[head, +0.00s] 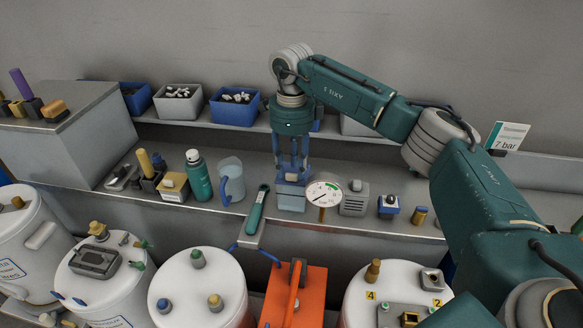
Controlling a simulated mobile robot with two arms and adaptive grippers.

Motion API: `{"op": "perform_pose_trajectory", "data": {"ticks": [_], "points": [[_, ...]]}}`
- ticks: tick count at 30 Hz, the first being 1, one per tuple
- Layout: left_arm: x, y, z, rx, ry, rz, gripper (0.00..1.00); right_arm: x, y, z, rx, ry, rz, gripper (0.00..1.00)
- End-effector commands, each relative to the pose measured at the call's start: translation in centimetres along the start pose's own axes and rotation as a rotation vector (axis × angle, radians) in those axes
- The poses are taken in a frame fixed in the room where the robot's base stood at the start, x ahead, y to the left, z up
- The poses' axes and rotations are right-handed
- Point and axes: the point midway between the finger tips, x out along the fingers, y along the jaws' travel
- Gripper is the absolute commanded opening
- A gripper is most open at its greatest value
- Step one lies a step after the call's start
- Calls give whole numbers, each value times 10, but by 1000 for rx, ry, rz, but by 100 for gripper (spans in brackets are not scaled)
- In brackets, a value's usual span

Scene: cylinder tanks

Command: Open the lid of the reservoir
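A small pale blue-grey container with a blue top, which looks like the reservoir (291,202), stands on the bench near the middle of the head view. My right gripper (292,170) points straight down over it. Its narrow blue fingers are a little apart and reach down to the container's top, with a small pale part between the fingertips. I cannot tell whether the fingers press on it. The lid looks seated on the container, and the gripper partly hides it. My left gripper is not in view.
A round dial gauge (323,194) stands close on the right, with a grey box (354,198) beyond. White tanks (198,290) and an orange unit (309,309) are in front.

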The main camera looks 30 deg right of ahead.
Motion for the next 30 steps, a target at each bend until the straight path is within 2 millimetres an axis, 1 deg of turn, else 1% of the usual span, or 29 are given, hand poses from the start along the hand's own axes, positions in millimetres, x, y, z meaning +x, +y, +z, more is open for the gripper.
{"op": "perform_pose_trajectory", "data": {"ticks": [1,6,15,16,21,30], "points": [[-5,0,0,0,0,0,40,6,0,0,0,1,2,35],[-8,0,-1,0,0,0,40,21,0,0,0,-1,1,35],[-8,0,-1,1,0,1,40,24,0,1,0,-2,0,35],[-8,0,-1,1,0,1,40,24,0,1,0,-2,0,33],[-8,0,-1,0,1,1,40,24,0,1,0,-2,0,0],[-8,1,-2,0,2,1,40,24,0,1,0,-2,-1,0]]}}
